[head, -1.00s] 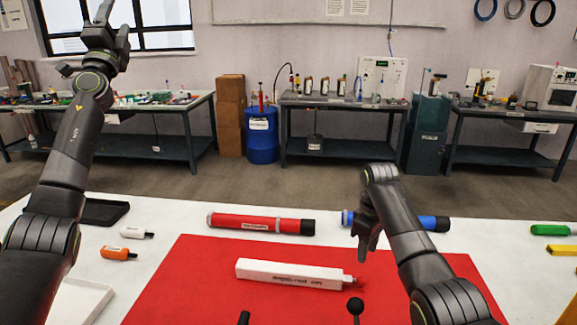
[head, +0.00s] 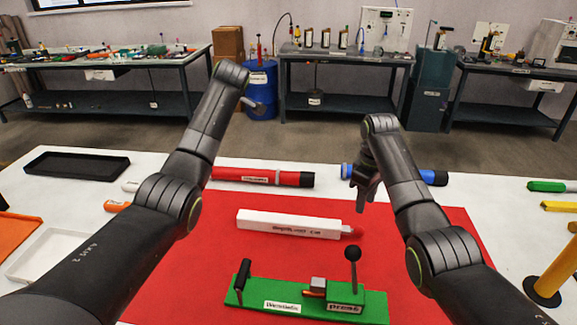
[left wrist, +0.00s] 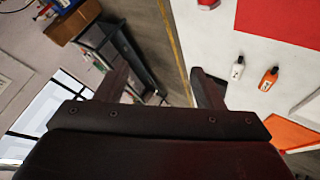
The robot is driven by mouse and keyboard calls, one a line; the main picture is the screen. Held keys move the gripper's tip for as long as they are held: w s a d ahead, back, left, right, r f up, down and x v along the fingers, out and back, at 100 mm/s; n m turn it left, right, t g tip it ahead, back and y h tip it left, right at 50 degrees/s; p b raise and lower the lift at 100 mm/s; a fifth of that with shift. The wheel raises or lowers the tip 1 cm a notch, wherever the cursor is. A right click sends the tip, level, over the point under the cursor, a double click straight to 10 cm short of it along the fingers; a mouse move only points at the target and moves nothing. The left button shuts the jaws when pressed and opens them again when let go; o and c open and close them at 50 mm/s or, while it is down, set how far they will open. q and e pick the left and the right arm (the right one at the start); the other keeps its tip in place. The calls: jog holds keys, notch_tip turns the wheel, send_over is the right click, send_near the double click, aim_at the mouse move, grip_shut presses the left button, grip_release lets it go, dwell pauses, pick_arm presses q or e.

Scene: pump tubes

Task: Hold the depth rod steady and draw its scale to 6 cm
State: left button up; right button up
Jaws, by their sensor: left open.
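The depth rod (head: 288,223) is a long white square bar with black lettering. It lies on the red mat (head: 180,280) in the head view, with a red knob (head: 355,232) at its right end. The last part of the lettering is too small to read surely. My right gripper (head: 362,192) points down above and behind the knob end, apart from it; its jaw gap is unclear. My left gripper is raised beyond the rod and mostly hidden behind its wrist in the head view. In the left wrist view my left gripper (left wrist: 158,85) is open and empty.
A green-based press (head: 305,300) with black handles stands in front of the rod. A red tube (head: 255,176) and a blue tube (head: 430,177) lie behind the mat. A black tray (head: 78,166) and a white tray (head: 45,255) are at left.

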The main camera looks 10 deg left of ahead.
pick_arm(q)
jog(key=s+d+f+n+g+h, duration=0.1)
jog(key=s+d+f+g+h, duration=0.15)
jog(key=d, duration=0.35)
jog(key=s+d+f+n+g+h, duration=0.1)
jog(key=s+d+f+g, duration=0.2)
jog(key=d, duration=0.4)
jog(key=g+h, duration=0.2)
send_over(288, 218)
notch_tip(288, 218, down, 4)
notch_tip(288, 218, down, 17)
jog(key=shift+s+f, duration=0.1)
jog(key=c, duration=1.3)
